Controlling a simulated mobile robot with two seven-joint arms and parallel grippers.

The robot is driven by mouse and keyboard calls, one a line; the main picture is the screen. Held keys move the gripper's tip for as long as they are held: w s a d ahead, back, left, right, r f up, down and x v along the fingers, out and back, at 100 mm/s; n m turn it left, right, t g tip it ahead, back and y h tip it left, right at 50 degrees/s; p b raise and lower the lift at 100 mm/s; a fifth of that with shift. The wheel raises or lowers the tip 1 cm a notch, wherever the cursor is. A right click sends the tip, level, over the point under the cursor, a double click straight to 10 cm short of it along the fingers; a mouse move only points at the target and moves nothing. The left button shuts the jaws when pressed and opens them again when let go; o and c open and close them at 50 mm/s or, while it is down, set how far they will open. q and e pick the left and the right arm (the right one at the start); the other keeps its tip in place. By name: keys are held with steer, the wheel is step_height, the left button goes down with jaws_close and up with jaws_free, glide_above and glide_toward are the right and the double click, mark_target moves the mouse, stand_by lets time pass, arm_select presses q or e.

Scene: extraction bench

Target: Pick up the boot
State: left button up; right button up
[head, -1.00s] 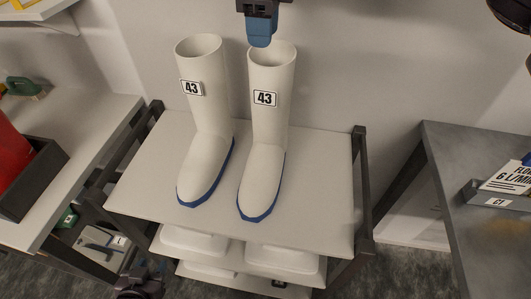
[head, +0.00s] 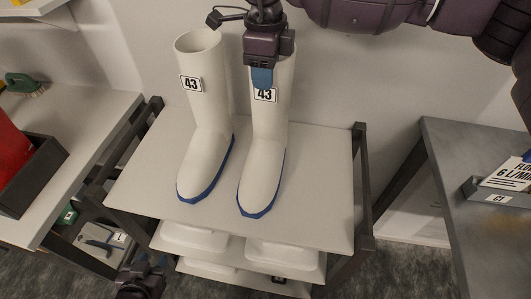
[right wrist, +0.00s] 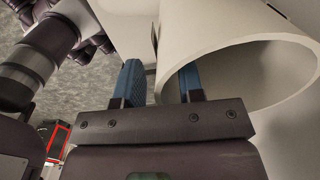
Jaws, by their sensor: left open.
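Two tall white boots with blue soles and "43" labels stand upright side by side on a white shelf top (head: 315,180): the left boot (head: 208,125) and the right boot (head: 266,150). My right gripper (head: 262,78) is at the top of the right boot and hides part of its rim. In the right wrist view its two blue fingers (right wrist: 160,85) are apart, one outside the boot wall and one inside the boot's opening (right wrist: 245,75). My left gripper (head: 142,278) is low at the bottom edge, open, away from the boots.
A bench with a dark bin (head: 32,175) and a green-handled brush (head: 25,85) is at the left. A grey table (head: 450,160) with a sign stands at the right. White trays (head: 285,255) sit below the shelf top. Dark frame posts flank the shelf.

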steer(key=shift+f, duration=0.2)
stand_by(0.6)
jaws_close()
steer(key=shift+r, duration=0.1)
stand_by(1.3)
